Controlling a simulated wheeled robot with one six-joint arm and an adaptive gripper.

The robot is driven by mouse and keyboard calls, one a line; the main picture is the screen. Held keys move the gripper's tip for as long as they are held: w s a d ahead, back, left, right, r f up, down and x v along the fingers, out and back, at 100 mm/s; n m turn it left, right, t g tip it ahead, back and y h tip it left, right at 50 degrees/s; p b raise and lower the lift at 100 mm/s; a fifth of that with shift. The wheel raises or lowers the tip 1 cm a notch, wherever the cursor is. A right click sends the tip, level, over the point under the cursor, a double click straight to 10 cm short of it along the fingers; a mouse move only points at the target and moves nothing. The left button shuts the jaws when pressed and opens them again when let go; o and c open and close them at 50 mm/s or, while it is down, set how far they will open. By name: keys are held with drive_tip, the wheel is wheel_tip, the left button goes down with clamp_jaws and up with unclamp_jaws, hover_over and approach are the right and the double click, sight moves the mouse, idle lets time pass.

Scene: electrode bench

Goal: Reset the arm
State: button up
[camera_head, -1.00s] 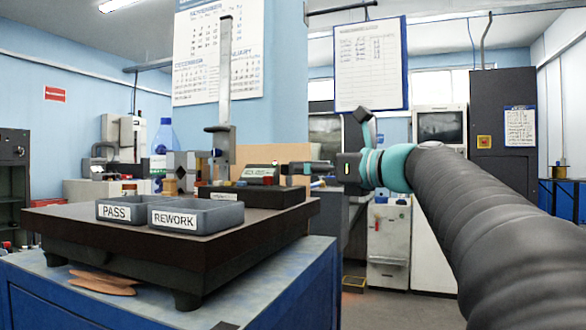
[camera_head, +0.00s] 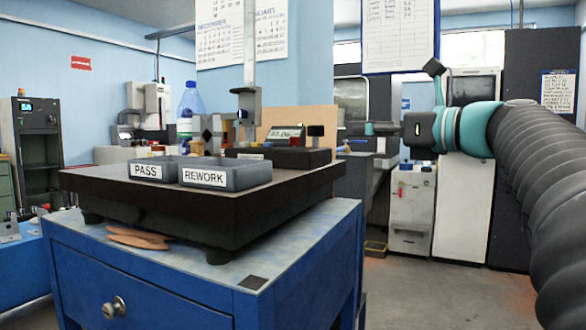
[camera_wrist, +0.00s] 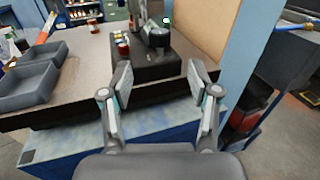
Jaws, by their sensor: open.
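My arm reaches in from the right in the head view, with my gripper (camera_head: 380,129) at its left end, pointing left. It is in the air beyond the right edge of the dark bench plate (camera_head: 100,182). In the wrist view my gripper (camera_wrist: 160,78) has its two fingers spread apart with nothing between them. Beyond the fingers is the black gauge base (camera_wrist: 140,65) on the plate. The fingers appear apart from it.
Two grey trays, PASS (camera_head: 150,172) and REWORK (camera_head: 225,176), sit on the plate. A gauge stand (camera_head: 249,110) rises behind them. A blue cabinet (camera_head: 180,290) carries the plate. A water bottle (camera_head: 191,105) stands behind. Open floor (camera_head: 450,285) lies to the right.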

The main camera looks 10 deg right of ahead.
drive_tip(key=s+d+f+n+g+h, duration=0.1)
drive_tip(key=d+f+n+g+h, duration=0.15)
drive_tip(key=f+n, duration=0.6)
drive_tip(key=d+f+n+g+h, duration=0.1)
drive_tip(key=f+n+g+h, duration=0.2)
drive_tip(key=f, duration=1)
drive_tip(key=s+a+f+n+g+h, duration=0.1)
drive_tip(key=s+a+f+n+h, duration=0.1)
drive_tip(key=s+a+f+n, duration=0.3)
drive_tip(key=s+a+f+n+g+h, duration=0.2)
drive_tip(key=s+a+f+n, duration=0.3)
drive_tip(key=s+f+n, duration=0.7)
drive_tip(key=s+f+h, duration=0.1)
drive_tip(key=s+f, duration=0.2)
drive_tip(key=f, duration=0.2)
drive_tip(key=shift+a+f, duration=0.2)
drive_tip(key=shift+f, duration=0.2)
drive_tip(key=shift+g, duration=0.25)
